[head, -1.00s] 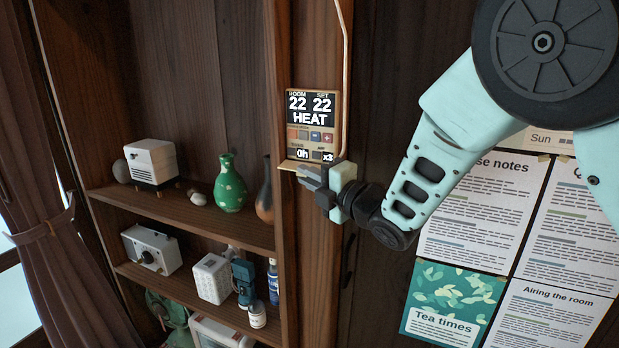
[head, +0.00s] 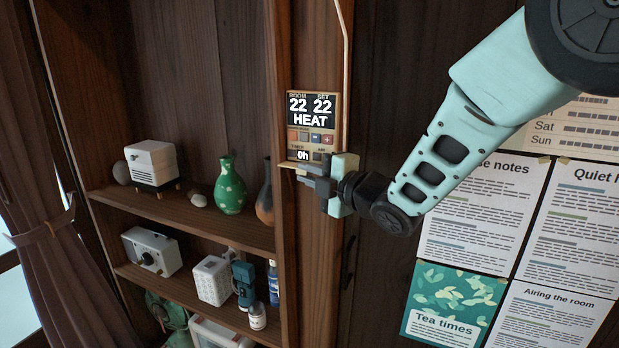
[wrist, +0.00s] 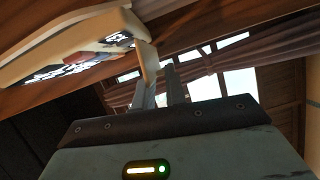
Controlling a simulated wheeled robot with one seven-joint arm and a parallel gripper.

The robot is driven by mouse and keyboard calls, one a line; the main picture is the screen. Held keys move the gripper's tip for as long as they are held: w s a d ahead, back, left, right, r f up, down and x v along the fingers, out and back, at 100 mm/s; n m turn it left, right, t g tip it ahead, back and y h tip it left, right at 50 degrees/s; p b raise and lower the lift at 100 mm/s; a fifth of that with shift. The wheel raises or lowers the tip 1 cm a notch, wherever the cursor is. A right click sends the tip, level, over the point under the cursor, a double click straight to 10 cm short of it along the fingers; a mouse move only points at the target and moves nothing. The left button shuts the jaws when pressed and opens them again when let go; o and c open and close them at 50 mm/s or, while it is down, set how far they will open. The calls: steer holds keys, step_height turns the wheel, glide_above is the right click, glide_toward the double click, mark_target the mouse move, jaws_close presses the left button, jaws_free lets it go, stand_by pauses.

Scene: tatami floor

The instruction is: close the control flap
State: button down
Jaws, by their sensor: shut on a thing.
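The control panel (head: 312,108) is on the wooden post, its screen reading ROOM 22, SET 22 and HEAT, with small buttons below. It also shows tilted at upper left in the wrist view (wrist: 75,55). The control flap (head: 287,165) is a thin tan strip jutting out at the panel's lower edge, so it stands open. In the wrist view the flap (wrist: 149,62) reaches the fingertips. My gripper (head: 305,178) is shut on the flap, just below the panel. Its body hides the panel's lower right corner and much of the flap.
A pale cable (head: 344,60) runs down beside the panel. Shelves at left hold a green vase (head: 230,185), a dark vase (head: 265,192) close to the post and several small items. Paper notes (head: 476,210) hang on the wall at right, near my arm.

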mark_target(314, 154)
steer(key=r+m+g+p, duration=0.1)
steer(key=m+p, duration=0.1)
steer(key=r+m+g+p, duration=0.1)
steer(key=m+p, duration=0.1)
steer(key=p, duration=0.1)
steer(key=w+r+m+g+h+p, duration=0.1)
steer(key=m+p, duration=0.1)
steer(key=shift+d+r+m+p, duration=0.3)
steer(key=shift+p, duration=0.1)
steer(key=p, duration=0.2)
steer(key=m+g+p, duration=0.1)
steer(key=shift+w+d+r+p, duration=0.1)
steer(key=shift+w+r+p, duration=0.15)
steer(key=shift+p, duration=0.1)
steer(key=shift+w+m+g+p, duration=0.2)
steer(key=shift+m+g+p, duration=0.4)
steer(key=shift+p, duration=0.5)
steer(key=shift+f, duration=0.1)
steer(key=shift+f+p, duration=0.1)
steer(key=shift+p, duration=0.2)
